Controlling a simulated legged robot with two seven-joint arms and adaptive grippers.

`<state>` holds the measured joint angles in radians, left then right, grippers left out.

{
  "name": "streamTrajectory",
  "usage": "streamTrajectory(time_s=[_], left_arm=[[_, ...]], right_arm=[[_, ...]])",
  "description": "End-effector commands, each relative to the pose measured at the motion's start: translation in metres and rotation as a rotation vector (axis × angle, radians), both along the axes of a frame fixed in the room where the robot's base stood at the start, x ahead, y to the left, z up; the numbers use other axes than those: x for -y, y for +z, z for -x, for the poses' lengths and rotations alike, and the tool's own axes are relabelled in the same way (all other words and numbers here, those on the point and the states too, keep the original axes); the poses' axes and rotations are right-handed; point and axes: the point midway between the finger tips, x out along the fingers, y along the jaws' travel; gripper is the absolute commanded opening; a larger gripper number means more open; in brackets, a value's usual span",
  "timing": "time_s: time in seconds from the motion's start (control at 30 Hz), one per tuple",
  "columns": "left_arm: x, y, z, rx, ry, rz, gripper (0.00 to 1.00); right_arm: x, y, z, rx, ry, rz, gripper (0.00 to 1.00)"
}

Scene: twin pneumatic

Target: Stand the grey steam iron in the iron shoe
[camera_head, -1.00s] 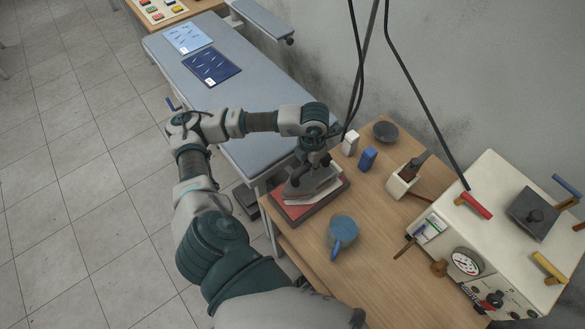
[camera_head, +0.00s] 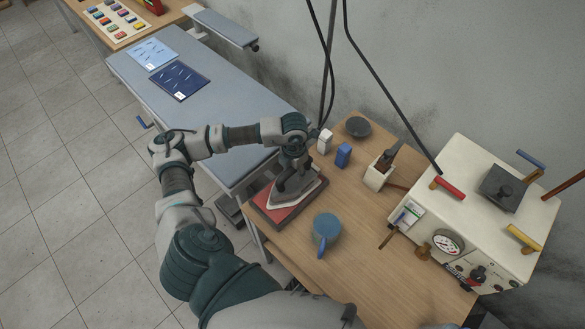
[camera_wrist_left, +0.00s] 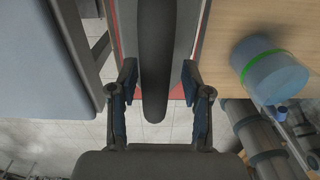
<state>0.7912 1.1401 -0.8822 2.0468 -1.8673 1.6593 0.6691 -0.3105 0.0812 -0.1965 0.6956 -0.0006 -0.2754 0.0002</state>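The grey steam iron (camera_head: 284,207) rests on a red-topped, dark-edged pad (camera_head: 275,216) at the near left edge of the wooden table; I take this pad to be the iron's rest. My left gripper (camera_head: 295,169) is over the iron from above. In the left wrist view, the iron's dark handle (camera_wrist_left: 155,50) runs between the fingers of my left gripper (camera_wrist_left: 158,82). The fingers are apart, with a gap on each side of the handle. I cannot tell for certain which thing is the iron shoe. My right gripper is out of view.
A blue mug (camera_head: 326,227) stands right of the pad. A white bottle (camera_head: 325,141), a blue block (camera_head: 343,155) and a cream holder (camera_head: 378,176) stand behind it. A cream machine (camera_head: 485,205) fills the right side. A grey padded board (camera_head: 200,110) lies left. Cables hang above.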

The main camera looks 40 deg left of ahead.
Motion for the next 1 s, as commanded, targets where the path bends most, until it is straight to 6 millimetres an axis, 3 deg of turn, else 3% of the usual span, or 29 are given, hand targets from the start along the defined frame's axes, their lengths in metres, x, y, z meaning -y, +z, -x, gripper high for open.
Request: streamTrajectory(time_s=[0.37, 0.8, 1.0], left_arm=[[-0.003, 0.007, -0.001, 0.003, 0.000, 0.003, 0.51], [-0.001, 0.097, -0.001, 0.004, 0.000, 0.001, 0.51], [-0.002, 0.117, -0.001, 0.002, 0.000, 0.002, 0.51]], right_arm=[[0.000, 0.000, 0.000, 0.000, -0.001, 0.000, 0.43], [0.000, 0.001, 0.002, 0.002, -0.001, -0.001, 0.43], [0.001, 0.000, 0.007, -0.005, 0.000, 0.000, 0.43]])
